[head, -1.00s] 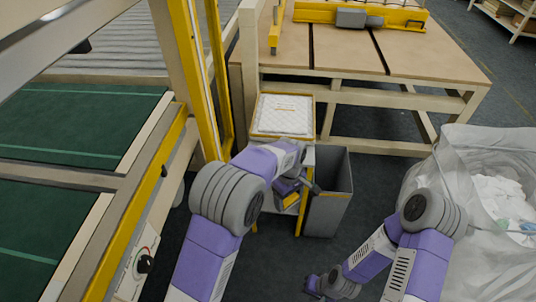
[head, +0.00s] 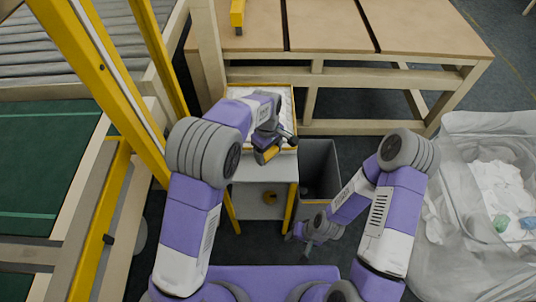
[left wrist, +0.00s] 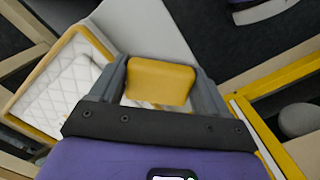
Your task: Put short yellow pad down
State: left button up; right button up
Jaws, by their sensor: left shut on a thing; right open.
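A short yellow pad (head: 266,156) is held between the fingers of my left gripper (head: 272,142). In the left wrist view the yellow pad (left wrist: 160,82) fills the gap between both fingers. In the head view, the gripper and pad are at the front edge of a yellow-rimmed tray holding a white quilted pad. The white top of a small stand (head: 262,170) shows just below them. I cannot tell whether the yellow pad touches anything beneath it. My right gripper (head: 308,240) is open and low, in front of the grey bin.
The white quilted pad (left wrist: 62,95) lies in its tray at left in the wrist view. A grey open bin (head: 320,168) stands right of the stand. A clear bag of white wadding (head: 465,200) is at the right. A yellow post (head: 112,85) rises at the left.

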pick_arm(q)
jog(key=b, duration=0.2)
send_over(269, 171)
notch_tip(269, 171, down, 5)
jog(key=shift+r, duration=0.15)
jog(key=shift+f+b, duration=0.5)
jog(key=shift+f, duration=2.05)
jog(key=shift+f, duration=0.1)
jog(key=o, duration=1.2)
jog(key=shift+c, duration=0.2)
jog(key=r+p, duration=0.1)
jog(key=r, duration=0.3)
jog(key=r+p, duration=0.1)
jog(key=r, duration=0.3)
jog(key=r+p, duration=0.1)
jog(key=r, duration=0.3)
jog(key=shift+w+a+r, duration=0.15)
jog(key=shift+w+a, duration=0.15)
